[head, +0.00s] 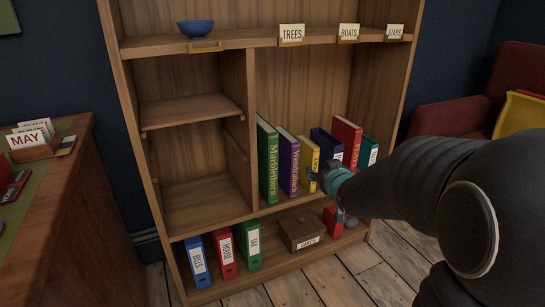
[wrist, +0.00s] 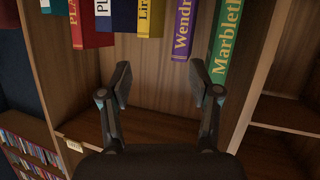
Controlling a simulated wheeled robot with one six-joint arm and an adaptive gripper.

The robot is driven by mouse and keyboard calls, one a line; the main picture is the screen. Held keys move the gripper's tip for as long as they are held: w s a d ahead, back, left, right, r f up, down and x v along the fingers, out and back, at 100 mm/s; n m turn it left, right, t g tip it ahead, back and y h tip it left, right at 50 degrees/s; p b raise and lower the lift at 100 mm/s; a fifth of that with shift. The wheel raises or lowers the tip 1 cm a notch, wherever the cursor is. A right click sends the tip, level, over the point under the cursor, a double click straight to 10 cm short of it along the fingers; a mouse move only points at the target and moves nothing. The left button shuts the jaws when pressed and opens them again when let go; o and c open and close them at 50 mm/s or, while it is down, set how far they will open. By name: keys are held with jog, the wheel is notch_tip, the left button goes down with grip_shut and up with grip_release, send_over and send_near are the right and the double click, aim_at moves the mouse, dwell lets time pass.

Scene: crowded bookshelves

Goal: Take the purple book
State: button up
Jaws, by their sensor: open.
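In the wrist view, which is upside down, the purple book (wrist: 184,28) hangs at the top, left of the green book (wrist: 226,42). My gripper (head: 314,178) is in front of the shelf, near the lower part of the yellow book and right of the purple one. In the wrist view my gripper (wrist: 160,80) is open and empty. Its fingers are apart from the purple book.
A blue book (head: 325,147), a red book (head: 346,137) and a teal book (head: 370,151) stand to the right. Binders (head: 223,254) and a wooden box (head: 300,232) sit on the bottom shelf. A divider (head: 252,125) rises left of the green book. The left compartments are empty.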

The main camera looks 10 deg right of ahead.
aim_at(288, 158)
jog(key=w+a+f+n+t+y+b, duration=0.2)
jog(key=w+f+t+y, duration=0.1)
jog(key=w+f+y, duration=0.5)
jog(key=w+a, duration=0.1)
jog(key=w, duration=0.3)
jog(key=w+a+h, duration=0.1)
jog(key=w, duration=0.3)
jog(key=w+a+h, duration=0.1)
jog(key=w+a, duration=0.1)
jog(key=w, duration=0.2)
jog(key=shift+w, duration=0.15)
grip_shut()
